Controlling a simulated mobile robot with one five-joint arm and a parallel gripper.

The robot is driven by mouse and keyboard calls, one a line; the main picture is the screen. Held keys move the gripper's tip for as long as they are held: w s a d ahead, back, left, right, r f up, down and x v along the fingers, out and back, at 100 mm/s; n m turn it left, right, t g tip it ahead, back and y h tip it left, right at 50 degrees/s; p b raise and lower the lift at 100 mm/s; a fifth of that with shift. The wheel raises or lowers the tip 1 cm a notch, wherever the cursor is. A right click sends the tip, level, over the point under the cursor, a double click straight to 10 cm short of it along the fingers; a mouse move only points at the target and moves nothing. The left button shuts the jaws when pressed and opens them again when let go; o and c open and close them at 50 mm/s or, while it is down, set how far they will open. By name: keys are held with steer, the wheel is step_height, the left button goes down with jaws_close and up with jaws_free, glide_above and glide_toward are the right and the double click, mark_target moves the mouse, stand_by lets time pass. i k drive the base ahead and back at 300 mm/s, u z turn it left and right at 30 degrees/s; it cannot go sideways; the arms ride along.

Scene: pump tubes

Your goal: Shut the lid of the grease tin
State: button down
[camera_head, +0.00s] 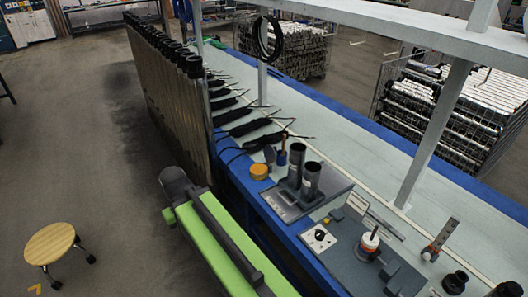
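A small round orange-yellow tin (259,171), which looks like the grease tin, stands near the front edge of the workbench. A dark shape (269,154) sits just behind it; I cannot tell whether this is its lid. The tin is too small in the picture to tell how its lid stands. I cannot make out my gripper's fingers in this view.
Two dark upright cylinders (311,180) stand on a grey plate right of the tin. A wooden-handled tool (283,146) stands behind it. Black tubes (240,127) lie along the bench. A shelf post (433,135) rises behind. A stool (50,243) stands on the floor.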

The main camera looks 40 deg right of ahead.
mark_target(270, 151)
steer(key=u, duration=0.1)
steer(key=i, duration=1.15)
steer(key=z, duration=0.1)
steer(key=k, duration=0.7)
steer(key=z, duration=0.2)
steer(key=i, duration=1.2)
steer(key=u, duration=0.05)
